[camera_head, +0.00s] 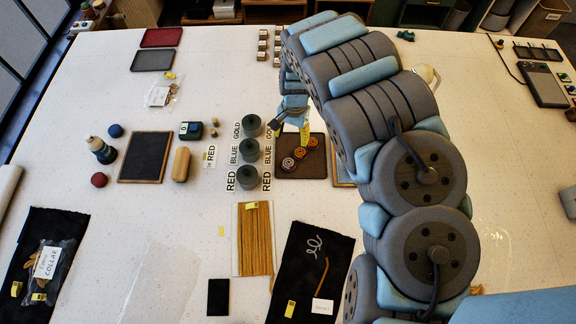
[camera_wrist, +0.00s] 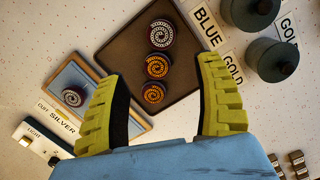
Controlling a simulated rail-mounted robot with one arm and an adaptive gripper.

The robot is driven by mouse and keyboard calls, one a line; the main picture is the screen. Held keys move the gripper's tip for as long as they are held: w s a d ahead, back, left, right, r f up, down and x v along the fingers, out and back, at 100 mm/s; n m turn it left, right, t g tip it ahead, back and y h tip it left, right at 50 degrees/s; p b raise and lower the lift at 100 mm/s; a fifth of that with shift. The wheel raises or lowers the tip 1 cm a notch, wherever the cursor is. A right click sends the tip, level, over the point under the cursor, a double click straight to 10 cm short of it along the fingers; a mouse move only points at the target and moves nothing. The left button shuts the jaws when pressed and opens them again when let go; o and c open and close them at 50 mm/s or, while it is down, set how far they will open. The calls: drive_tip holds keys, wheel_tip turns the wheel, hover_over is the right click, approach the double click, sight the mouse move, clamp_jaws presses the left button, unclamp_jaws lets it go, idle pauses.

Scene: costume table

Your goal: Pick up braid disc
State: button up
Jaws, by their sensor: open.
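A dark brown tray (camera_wrist: 185,82) lies below my gripper. It holds a row of three spiral braid discs: a pale one with a dark red edge (camera_wrist: 161,34), an orange one (camera_wrist: 157,66) and a yellow-orange one (camera_wrist: 153,92). In the head view the pale disc (camera_head: 288,163) is nearest the front. Another pale spiral disc (camera_wrist: 73,97) sits on a blue board with a wooden frame. My gripper (camera_wrist: 161,68) is open and empty, its yellow fingers apart above the tray. In the head view the arm partly hides that framed board.
Dark green lidded pots (camera_head: 249,151) stand left of the tray, beside GOLD, BLUE and RED labels. Yellow-brown cords (camera_head: 255,240) lie in front.

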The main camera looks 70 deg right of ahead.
hover_over(289, 163)
drive_tip(key=shift+d+f+p, duration=0.15)
drive_tip(key=shift+f+p, duration=0.1)
drive_tip(key=shift+f, duration=2)
drive_tip(key=shift+d+f+p, duration=0.1)
drive_tip(key=shift+f+p, duration=0.1)
drive_tip(key=shift+f, duration=2.2)
drive_tip(key=shift+w, duration=0.1)
drive_tip(key=shift+f+p, duration=0.3)
drive_tip(key=shift+f, duration=0.9)
drive_tip(key=shift+a+f, duration=0.2)
drive_tip(key=shift+f, duration=1.2)
drive_tip(key=c, duration=0.8)
